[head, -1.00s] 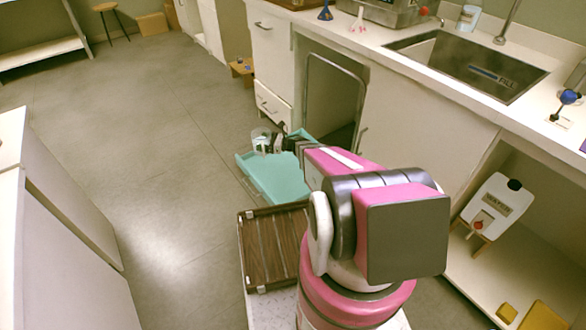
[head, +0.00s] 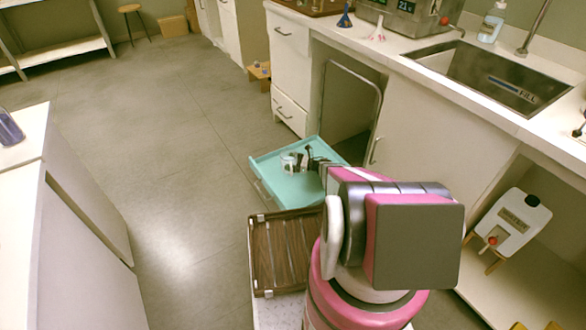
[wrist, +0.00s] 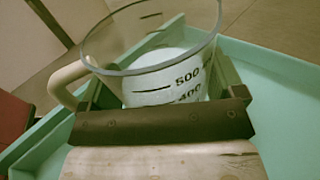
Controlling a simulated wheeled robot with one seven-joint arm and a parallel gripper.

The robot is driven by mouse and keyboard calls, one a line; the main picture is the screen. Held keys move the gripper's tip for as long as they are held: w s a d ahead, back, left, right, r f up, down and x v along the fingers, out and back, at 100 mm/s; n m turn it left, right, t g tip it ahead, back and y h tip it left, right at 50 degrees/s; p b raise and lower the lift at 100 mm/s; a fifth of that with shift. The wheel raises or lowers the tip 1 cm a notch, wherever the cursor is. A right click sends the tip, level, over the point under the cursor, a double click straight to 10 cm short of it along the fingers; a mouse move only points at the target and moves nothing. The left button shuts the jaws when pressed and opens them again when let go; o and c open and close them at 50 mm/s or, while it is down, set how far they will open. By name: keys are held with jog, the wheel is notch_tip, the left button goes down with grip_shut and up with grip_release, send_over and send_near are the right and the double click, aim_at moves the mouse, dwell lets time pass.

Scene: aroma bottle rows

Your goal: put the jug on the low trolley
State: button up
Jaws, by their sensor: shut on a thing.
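The jug is a clear measuring jug (head: 291,161) with dark graduation marks and a pale handle. In the wrist view the jug (wrist: 190,72) fills the upper middle, its open rim upward and its handle to the left. My gripper (head: 304,161) is shut on the jug, with dark fingers on both sides of its body. The low trolley (head: 284,188) has a teal tray top with a raised rim. The jug is over this tray, inside its rim; the trolley (wrist: 282,85) also shows behind it in the wrist view. Whether the jug's base touches the tray is hidden.
A brown slatted wooden tray (head: 285,250) lies in front of the trolley. A white counter with a sink (head: 488,75) and an open cupboard bay are on the right. A white water container (head: 512,222) stands on the lower right shelf. Open floor lies left.

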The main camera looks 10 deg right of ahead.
jog(key=shift+w+d+f, duration=0.25)
jog(key=shift+d+f, duration=0.05)
jog(key=shift+d, duration=0.2)
jog(key=shift+f, duration=2)
jog(key=shift+f, duration=0.1)
jog(key=o, duration=1)
jog(key=shift+f, duration=0.1)
jog(key=shift+r, duration=0.2)
